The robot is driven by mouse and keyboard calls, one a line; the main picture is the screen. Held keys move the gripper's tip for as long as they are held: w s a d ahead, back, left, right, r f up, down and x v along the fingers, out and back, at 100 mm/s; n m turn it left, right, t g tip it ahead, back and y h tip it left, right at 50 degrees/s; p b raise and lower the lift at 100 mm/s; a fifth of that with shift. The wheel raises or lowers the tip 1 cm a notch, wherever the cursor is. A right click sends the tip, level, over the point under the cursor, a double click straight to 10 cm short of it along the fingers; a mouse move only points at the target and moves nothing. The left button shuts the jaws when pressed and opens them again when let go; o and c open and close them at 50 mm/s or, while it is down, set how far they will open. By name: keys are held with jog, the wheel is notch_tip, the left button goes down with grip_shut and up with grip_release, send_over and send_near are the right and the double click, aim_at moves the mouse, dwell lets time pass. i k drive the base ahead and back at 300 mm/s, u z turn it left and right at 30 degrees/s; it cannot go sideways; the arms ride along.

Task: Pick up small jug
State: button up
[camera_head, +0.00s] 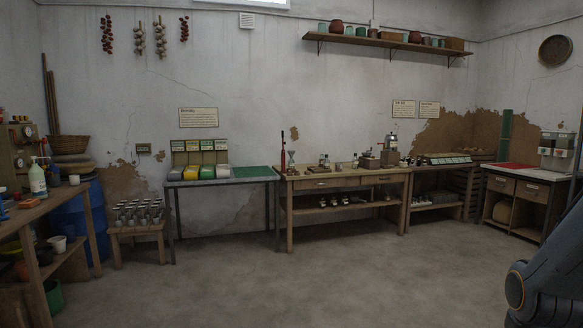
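I cannot single out a small jug for certain; vessels here are small and far off. A small white vessel (57,244) stands on the lower shelf of the left bench. Small bottles (324,160) stand on the middle wooden bench (345,183) against the back wall. Several pots (336,26) stand on the high wall shelf (388,43). My gripper is not in view; only a dark part of my arm shows at the lower right.
A low stool (137,230) full of small metal-looking vessels stands left of the table with the green mat (252,171). A blue barrel (72,218) is behind the left bench (28,212). A cabinet (524,190) stands at right. The middle floor is clear.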

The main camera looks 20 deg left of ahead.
aim_at(339, 166)
jog(key=u, duration=0.15)
jog(key=i, duration=1.75)
jog(key=u, duration=0.4)
jog(key=i, duration=6.1)
jog(key=z, duration=0.1)
